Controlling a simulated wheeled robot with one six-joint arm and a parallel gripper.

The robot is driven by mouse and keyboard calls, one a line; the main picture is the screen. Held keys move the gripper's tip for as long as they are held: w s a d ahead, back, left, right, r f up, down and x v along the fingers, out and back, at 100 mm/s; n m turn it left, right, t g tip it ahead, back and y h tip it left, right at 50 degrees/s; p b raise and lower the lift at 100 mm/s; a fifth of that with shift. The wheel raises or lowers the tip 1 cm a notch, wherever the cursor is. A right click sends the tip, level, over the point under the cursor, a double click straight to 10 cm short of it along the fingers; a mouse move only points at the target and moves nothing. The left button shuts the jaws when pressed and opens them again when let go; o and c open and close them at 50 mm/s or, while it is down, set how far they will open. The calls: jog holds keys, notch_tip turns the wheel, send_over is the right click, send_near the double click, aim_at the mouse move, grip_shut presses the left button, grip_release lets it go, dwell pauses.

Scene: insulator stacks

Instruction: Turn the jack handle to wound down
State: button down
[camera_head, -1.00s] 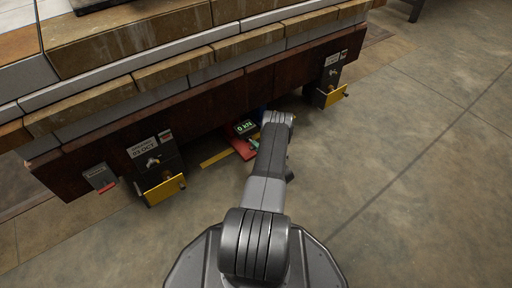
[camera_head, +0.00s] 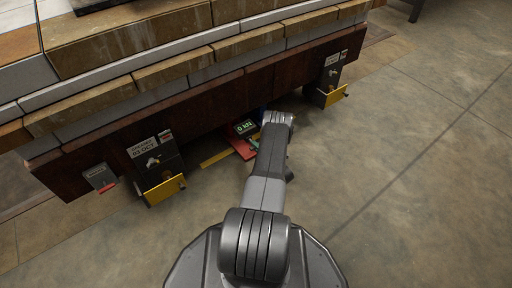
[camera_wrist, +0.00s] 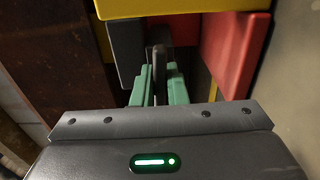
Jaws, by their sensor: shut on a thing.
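My gripper (camera_wrist: 158,88) has green fingers, which in the wrist view are closed on a thin dark bar, the jack handle (camera_wrist: 157,62). The bar runs away from me, and its far end is hard to make out. In the head view my arm hides most of the gripper and the handle. A red part (camera_head: 240,146) lies low under the dark beam, beside a small display (camera_head: 245,127) reading 0 kN. In the wrist view a red block (camera_wrist: 236,50) stands right of the fingers and a dark grey block (camera_wrist: 126,48) stands left.
A long dark brown beam (camera_head: 215,100) carries stone courses above. Stands with yellow plates (camera_head: 165,190) are at its left and right (camera_head: 333,96). A yellow bar (camera_wrist: 180,7) crosses the top of the wrist view. The concrete floor (camera_head: 420,190) at right is clear.

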jog(key=c, duration=1.5)
grip_release()
jog(key=shift+o, duration=0.2)
jog(key=p+v, duration=0.4)
jog(key=v, duration=0.9)
jog(key=shift+s+d, duration=0.25)
jog(key=shift+s, duration=0.1)
